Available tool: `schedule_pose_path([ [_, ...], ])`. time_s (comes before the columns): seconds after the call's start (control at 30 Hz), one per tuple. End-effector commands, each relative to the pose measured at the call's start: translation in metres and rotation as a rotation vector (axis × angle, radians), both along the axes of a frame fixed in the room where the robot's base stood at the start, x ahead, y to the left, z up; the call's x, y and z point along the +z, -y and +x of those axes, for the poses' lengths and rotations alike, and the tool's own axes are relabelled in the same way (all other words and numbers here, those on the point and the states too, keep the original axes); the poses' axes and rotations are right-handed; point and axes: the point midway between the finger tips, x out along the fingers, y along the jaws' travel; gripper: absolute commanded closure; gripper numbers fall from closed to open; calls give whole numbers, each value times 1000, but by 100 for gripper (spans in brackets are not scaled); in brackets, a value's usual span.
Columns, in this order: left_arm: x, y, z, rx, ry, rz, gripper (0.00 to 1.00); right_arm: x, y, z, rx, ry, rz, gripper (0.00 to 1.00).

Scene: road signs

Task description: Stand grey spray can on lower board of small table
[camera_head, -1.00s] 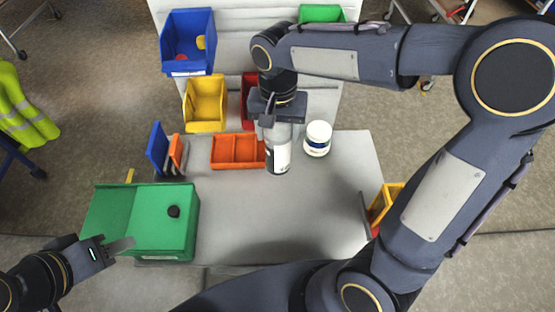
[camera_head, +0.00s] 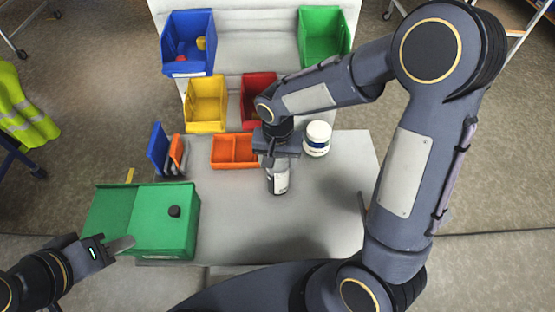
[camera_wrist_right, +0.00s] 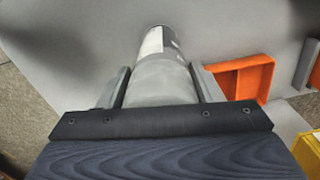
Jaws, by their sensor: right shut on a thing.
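The grey spray can (camera_head: 278,180) is upright or nearly so over the middle of the light grey table (camera_head: 320,215). A pale label shows on it. My right gripper (camera_head: 274,160) is shut around it from above. In the right wrist view the can (camera_wrist_right: 160,70) lies between the two grey fingers, its dark end pointing away. I cannot tell whether its base touches the table. The gripper hides the can's upper part. My left gripper (camera_head: 122,244) is at the front edge of the green box; its finger opening is unclear. I cannot make out a separate lower board.
A white jar (camera_head: 317,138) stands close right of my right gripper. An orange divided tray (camera_head: 235,150) lies to its left. A green box (camera_head: 165,222) with a black knob is at front left. Yellow (camera_head: 205,103) and red bins stand behind. The table's front right is clear.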

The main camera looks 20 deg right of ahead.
Motion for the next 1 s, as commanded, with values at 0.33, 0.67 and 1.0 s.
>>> schedule_pose_path([
  [0.33, -3, 0, 0, 0, 0, 0, 64, -2, 0, 0, 0, 0, -1, 19],
  [0.67, 2, 0, 0, 0, 0, 0, 64, 2, 0, 0, 0, 0, -1, 19],
  [1.0, -3, 0, 0, 0, 0, 0, 64, 62, 0, 1, 0, 7, 2, 19],
])
